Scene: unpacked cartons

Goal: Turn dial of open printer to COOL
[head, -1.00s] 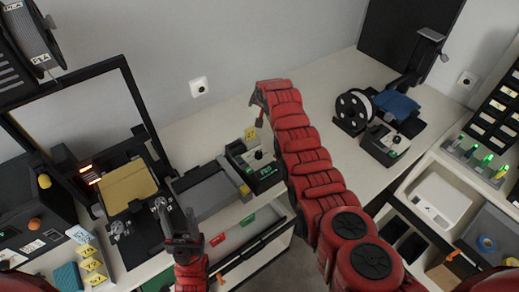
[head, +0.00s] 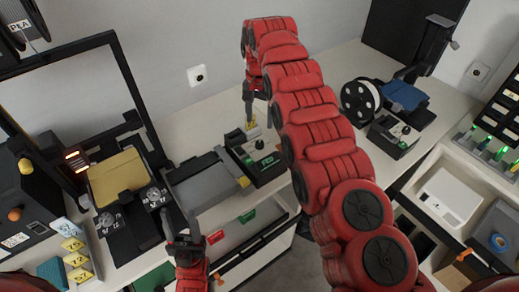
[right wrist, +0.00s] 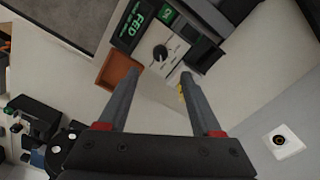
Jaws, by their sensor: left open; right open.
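The open-frame black printer (head: 130,215) with a gold bed (head: 118,178) stands at the left in the head view. A small control box (head: 272,170) with a green display reading FED stands to its right, past a grey tray. In the right wrist view the box's black dial (right wrist: 160,53) lies just beyond and between my fingertips; its small markings are unreadable. My right gripper (right wrist: 162,73) is open and empty, pointing at the box; in the head view it is just above the box (head: 248,122). My left gripper (head: 182,222) is open and empty, in front of the grey tray.
The grey tray (head: 205,190) lies between printer and box. A second control box (head: 393,137) with a knob sits by a white-and-black spool (head: 360,102) at the right. An orange-brown square tray (right wrist: 118,72) is beside the dial box. The white table behind is mostly clear.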

